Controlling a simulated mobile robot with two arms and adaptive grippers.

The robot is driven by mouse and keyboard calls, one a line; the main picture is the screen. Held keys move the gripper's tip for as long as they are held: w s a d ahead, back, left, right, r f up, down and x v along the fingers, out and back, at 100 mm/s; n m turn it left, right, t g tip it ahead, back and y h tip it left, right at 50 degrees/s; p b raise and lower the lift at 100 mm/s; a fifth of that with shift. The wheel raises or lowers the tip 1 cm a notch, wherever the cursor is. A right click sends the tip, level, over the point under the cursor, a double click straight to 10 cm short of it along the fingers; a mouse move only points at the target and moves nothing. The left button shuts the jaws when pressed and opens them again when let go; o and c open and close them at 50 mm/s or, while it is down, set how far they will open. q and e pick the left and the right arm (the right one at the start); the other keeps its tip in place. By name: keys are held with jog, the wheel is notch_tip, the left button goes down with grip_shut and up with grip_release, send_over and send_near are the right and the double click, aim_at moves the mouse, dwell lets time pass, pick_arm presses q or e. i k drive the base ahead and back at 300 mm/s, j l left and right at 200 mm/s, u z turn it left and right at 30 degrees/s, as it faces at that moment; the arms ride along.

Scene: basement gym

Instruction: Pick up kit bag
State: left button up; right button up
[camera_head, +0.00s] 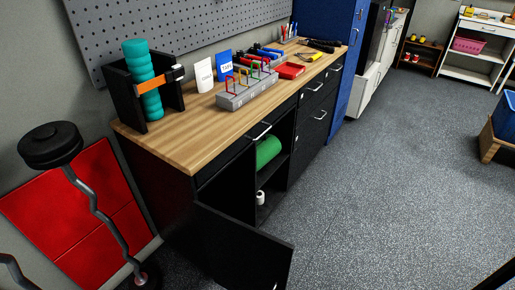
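No kit bag is clearly recognisable in the head view. A green rounded thing (268,150) lies on the upper shelf inside the open black cabinet under the workbench; I cannot tell whether it is a bag or a roll. The cabinet door (240,248) stands swung open toward the room and hides part of the lower inside. Neither of my grippers is in view.
A wooden worktop (190,142) holds a black box with a teal roller (145,75), a grey rack (250,90) and tools. A white item (260,197) sits lower in the cabinet. A curl bar (95,205) and red mat (35,205) stand left.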

aim_at(269, 146)
jog(key=i+l+u, duration=0.55)
jog(key=l, duration=0.2)
jog(key=l+u, duration=0.25)
jog(key=l, duration=0.2)
jog(key=i+l+u, duration=0.25)
jog(key=l, duration=0.25)
jog(key=l+u, duration=0.3)
jog(key=l, duration=0.2)
jog(key=l+u, duration=0.25)
jog(key=l, duration=0.25)
jog(key=i+l+u, duration=0.1)
jog(key=l, duration=0.25)
jog(key=i+l+u, duration=0.1)
jog(key=l, duration=0.25)
